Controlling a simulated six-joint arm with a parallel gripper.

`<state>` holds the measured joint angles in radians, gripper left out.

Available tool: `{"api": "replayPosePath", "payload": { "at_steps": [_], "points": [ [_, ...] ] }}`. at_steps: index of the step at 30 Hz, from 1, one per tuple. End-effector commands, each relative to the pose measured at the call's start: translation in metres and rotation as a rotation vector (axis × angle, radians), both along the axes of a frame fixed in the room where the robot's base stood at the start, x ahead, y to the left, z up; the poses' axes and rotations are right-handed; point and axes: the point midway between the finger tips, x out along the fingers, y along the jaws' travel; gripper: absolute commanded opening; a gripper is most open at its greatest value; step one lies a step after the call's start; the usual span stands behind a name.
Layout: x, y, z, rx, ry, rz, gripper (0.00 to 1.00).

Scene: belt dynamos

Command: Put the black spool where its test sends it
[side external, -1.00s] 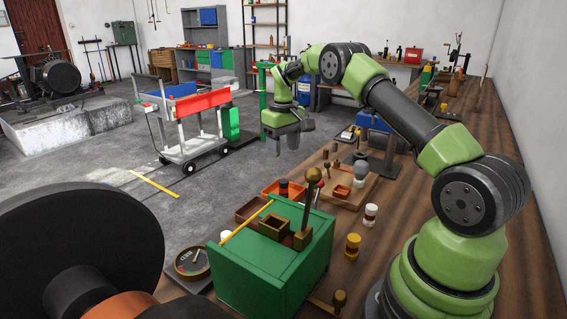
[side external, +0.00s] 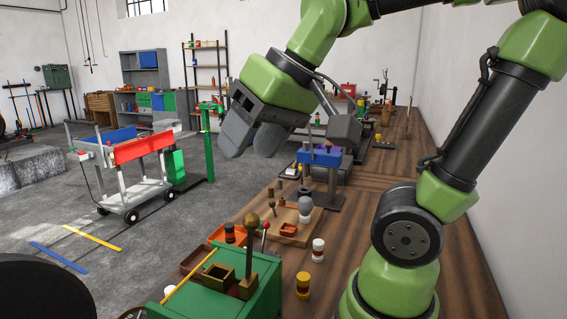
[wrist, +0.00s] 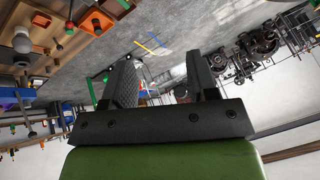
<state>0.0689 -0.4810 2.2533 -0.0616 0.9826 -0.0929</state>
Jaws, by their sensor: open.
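A dark, black-looking spool (side external: 229,233) stands in an orange tray (side external: 214,239) behind the green box; I take it for the black spool. The green box (side external: 262,298) carries a small wooden open-topped cup (side external: 217,277), a lever with a brown ball knob (side external: 251,222) and a slanted yellow bar (side external: 189,275). My gripper (side external: 252,143) is raised well above the bench, apart from the spool. Its two grey fingers are spread and empty, as the wrist view (wrist: 162,82) also shows.
A white spool with a dark band (side external: 318,250) and a yellow spool (side external: 303,285) stand on the bench beside the green box. A wooden board (side external: 290,238) with pegs and a grey ball lies behind. A blue vise-like stand (side external: 320,157) rises farther back. A trolley (side external: 127,190) stands on the floor.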

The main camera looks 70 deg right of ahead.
Motion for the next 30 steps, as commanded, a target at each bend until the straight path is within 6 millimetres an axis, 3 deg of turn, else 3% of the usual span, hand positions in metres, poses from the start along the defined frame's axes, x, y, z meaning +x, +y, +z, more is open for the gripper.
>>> {"api": "replayPosePath", "payload": {
  "at_steps": [3,7,30],
  "points": [
    [-0.030,0.010,-0.010,0.037,-0.052,-0.002,0.54],
    [-0.045,0.015,-0.019,0.062,-0.078,-0.007,0.54],
    [-0.048,0.016,-0.021,0.069,-0.082,-0.010,0.54]
  ]
}}
